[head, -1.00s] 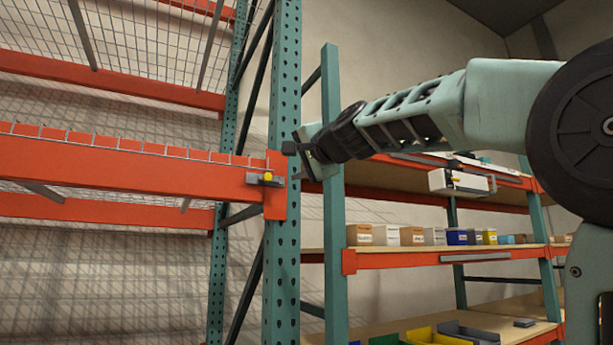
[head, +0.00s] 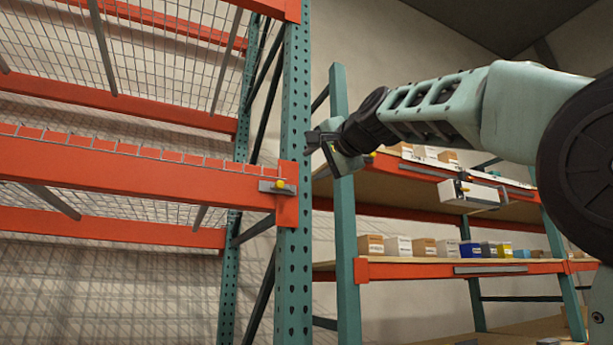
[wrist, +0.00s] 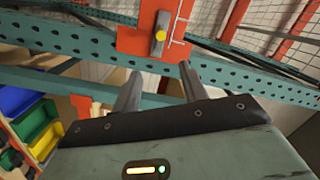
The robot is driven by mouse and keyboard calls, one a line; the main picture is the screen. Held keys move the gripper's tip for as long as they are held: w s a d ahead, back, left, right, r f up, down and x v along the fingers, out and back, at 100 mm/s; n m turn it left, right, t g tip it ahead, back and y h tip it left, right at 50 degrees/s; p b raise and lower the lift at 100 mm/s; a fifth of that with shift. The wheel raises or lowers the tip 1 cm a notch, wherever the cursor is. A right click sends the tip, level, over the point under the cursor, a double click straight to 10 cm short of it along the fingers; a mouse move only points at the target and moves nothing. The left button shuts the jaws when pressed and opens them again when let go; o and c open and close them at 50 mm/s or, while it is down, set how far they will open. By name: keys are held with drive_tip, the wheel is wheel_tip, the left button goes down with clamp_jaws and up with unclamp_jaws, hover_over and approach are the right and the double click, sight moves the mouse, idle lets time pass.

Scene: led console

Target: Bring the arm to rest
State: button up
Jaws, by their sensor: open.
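My arm (head: 430,108) reaches from the right edge of the head view toward the left, roughly level. My gripper (head: 312,145) is at its far end, in front of the green rack posts. In the wrist view my gripper (wrist: 160,68) shows two grey fingers spread apart with nothing between them. Beyond the fingers is a perforated green upright (wrist: 70,42) and an orange beam end plate (wrist: 140,36) with a yellow-knobbed latch (wrist: 160,36). I cannot tell in the head view whether the gripper touches the rack.
The orange beam (head: 120,175) and green post (head: 294,230) stand left of and below the gripper. A white box (head: 468,194) is fixed to the right-hand shelf, with small cartons (head: 398,246) below. Colored bins (wrist: 35,118) show at left in the wrist view.

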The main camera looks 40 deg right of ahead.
drive_tip(key=w+a+f+n+g+y+p, duration=0.1)
drive_tip(key=w+a+f+n+g+y, duration=0.1)
drive_tip(key=w+a+f, duration=0.45)
drive_tip(key=w+a+f+n+g+y+p, duration=0.1)
drive_tip(key=a+f+n+g+y+p, duration=0.2)
drive_tip(key=f, duration=0.6)
drive_tip(key=s+a+f+n+g+y+p, duration=0.1)
drive_tip(key=s+a+f+n+g, duration=0.15)
drive_tip(key=a+f, duration=0.65)
drive_tip(key=s+a+f+n+g+y, duration=0.1)
drive_tip(key=s+a+f+n+g, duration=0.2)
drive_tip(key=a+f, duration=0.5)
drive_tip(key=s+a+f+n+g+h+p, duration=0.2)
drive_tip(key=s+f+n+g, duration=0.5)
drive_tip(key=s+f, duration=1.5)
drive_tip(key=s+n+h+p, duration=0.1)
drive_tip(key=n, duration=0.3)
drive_tip(key=shift+s+a+f+n+p, duration=0.15)
drive_tip(key=shift+s+f+n+p, duration=0.15)
drive_tip(key=shift+s+f+n, duration=0.1)
